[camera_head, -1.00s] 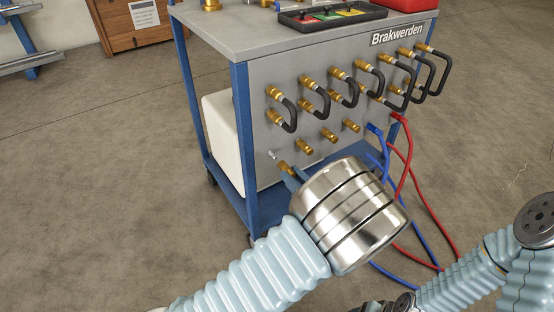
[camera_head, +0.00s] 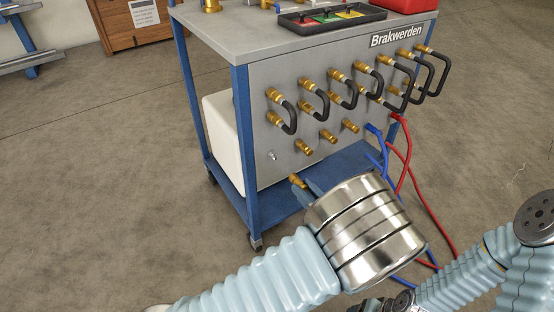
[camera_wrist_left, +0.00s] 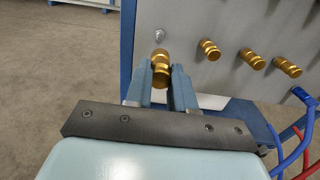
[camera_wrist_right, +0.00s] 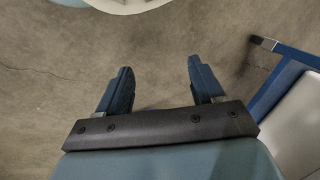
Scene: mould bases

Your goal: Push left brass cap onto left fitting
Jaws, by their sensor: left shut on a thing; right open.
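My left gripper (camera_head: 304,188) is shut on a brass cap (camera_head: 297,181), which pokes out ahead of the fingertips. The cap also shows between the fingers in the left wrist view (camera_wrist_left: 160,68). The left fitting (camera_head: 272,155) is a small bare silver stub at the lower left of the grey panel (camera_head: 262,180). It shows just beyond the cap in the left wrist view (camera_wrist_left: 159,35). In the head view the cap is below and right of the stub, apart from it. My right gripper (camera_wrist_right: 160,85) is open and empty over the floor.
Several brass caps (camera_head: 304,147) sit in a row right of the bare stub. Brass couplings with black hoses (camera_head: 290,118) line the panel above. Blue and red hoses (camera_head: 402,170) hang at the right. The blue cart frame (camera_head: 241,125) stands left of the panel.

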